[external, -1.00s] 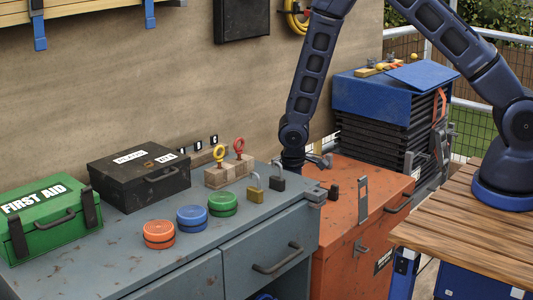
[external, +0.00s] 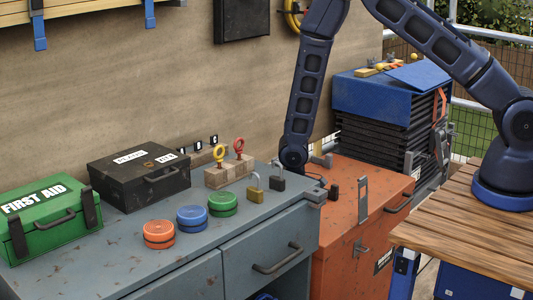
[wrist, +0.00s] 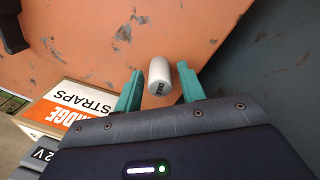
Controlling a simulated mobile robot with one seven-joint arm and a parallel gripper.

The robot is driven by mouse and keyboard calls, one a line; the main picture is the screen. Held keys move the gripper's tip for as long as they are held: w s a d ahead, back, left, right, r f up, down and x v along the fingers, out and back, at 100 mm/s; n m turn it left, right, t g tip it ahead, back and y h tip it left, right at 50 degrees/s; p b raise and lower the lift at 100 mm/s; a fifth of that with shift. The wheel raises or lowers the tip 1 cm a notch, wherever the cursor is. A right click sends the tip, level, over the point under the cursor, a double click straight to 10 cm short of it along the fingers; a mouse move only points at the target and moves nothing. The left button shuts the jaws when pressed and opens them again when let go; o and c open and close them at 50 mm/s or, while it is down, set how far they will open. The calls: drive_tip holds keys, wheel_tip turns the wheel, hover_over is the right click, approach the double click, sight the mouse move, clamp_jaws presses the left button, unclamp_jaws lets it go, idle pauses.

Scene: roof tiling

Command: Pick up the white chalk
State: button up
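The white chalk (wrist: 160,76) is a short white cylinder with dark markings on its near end. In the wrist view it lies on an orange surface. My gripper (wrist: 159,69) is open, with one teal fingertip to the left of the chalk and one to the right. Small gaps show between the chalk and both fingers. In the external view my wrist (external: 293,156) is low behind the grey cabinet and the orange chest; the gripper and the chalk are hidden there.
In the wrist view a straps box (wrist: 68,108) stands close at left, and a dark grey surface (wrist: 270,70) borders the orange on the right. In the external view padlocks (external: 257,188) stand on the grey cabinet (external: 130,260), near my wrist. The orange chest (external: 340,215) is beside it.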

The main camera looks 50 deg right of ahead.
drive_tip(key=c, duration=0.7)
drive_tip(key=shift+r, duration=0.1)
drive_tip(key=shift+c, duration=0.2)
